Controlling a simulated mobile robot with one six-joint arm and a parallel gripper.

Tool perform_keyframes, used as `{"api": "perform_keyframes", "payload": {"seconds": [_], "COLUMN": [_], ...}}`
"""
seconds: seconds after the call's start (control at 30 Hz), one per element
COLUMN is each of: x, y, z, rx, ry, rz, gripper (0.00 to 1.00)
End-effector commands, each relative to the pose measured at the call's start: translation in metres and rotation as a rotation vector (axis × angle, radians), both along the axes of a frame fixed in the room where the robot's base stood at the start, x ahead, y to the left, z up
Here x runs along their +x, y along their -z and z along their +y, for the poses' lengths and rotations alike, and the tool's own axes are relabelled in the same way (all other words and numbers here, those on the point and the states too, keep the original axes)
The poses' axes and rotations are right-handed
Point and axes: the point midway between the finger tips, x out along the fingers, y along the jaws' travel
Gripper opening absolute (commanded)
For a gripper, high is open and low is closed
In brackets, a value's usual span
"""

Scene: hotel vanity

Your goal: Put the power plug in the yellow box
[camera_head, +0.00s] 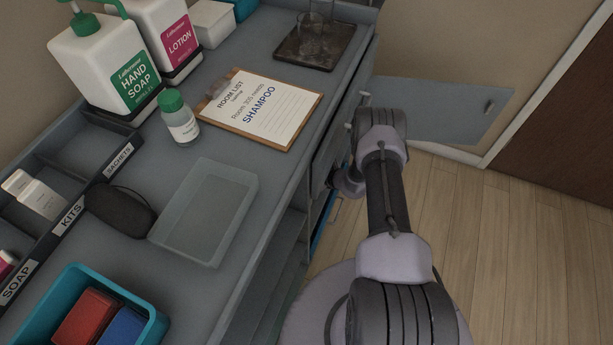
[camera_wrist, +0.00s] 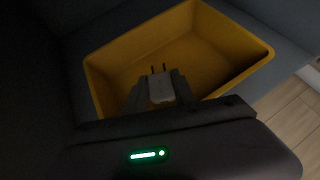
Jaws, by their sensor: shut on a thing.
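In the wrist view my gripper (camera_wrist: 160,92) is shut on the power plug (camera_wrist: 161,88), a small white block with two dark prongs pointing away from me. The yellow box (camera_wrist: 258,62) is an open, empty-looking tray in a dim space. The plug appears over the near part of the box's opening; its height above the floor of the box is hard to tell. In the head view my arm reaches down beside the counter, and the gripper, the plug and the yellow box are hidden.
The counter holds a clipboard (camera_head: 262,110), a clear tray (camera_head: 206,212), a small green-capped bottle (camera_head: 179,118), a dark pouch (camera_head: 119,209) and a teal bin (camera_head: 78,282). An open cabinet door (camera_head: 440,108) stands out beyond my arm. Wooden floor (camera_head: 500,235) is clear at right.

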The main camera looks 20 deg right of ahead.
Motion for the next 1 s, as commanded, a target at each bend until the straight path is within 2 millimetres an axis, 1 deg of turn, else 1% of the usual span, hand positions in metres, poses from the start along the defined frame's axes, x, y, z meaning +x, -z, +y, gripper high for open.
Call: {"api": "perform_keyframes", "payload": {"seconds": [0.1,0.13,0.2,0.47,0.93,0.97,1.0], "x": [0.009,0.006,0.005,0.006,0.006,0.006,0.006], "y": [0.001,0.009,0.018,0.016,0.028,0.028,0.028], "z": [0.005,0.004,0.004,0.004,0.003,0.003,0.003], "rx": [-0.053,-0.054,-0.050,-0.051,-0.051,-0.051,-0.051], "ry": [-0.002,0.001,0.002,0.001,0.001,0.001,0.001], "rz": [0.125,0.136,0.134,0.132,0.130,0.130,0.130], "gripper": [0.00,0.00,0.00,0.00,0.00,0.34,0.42]}}
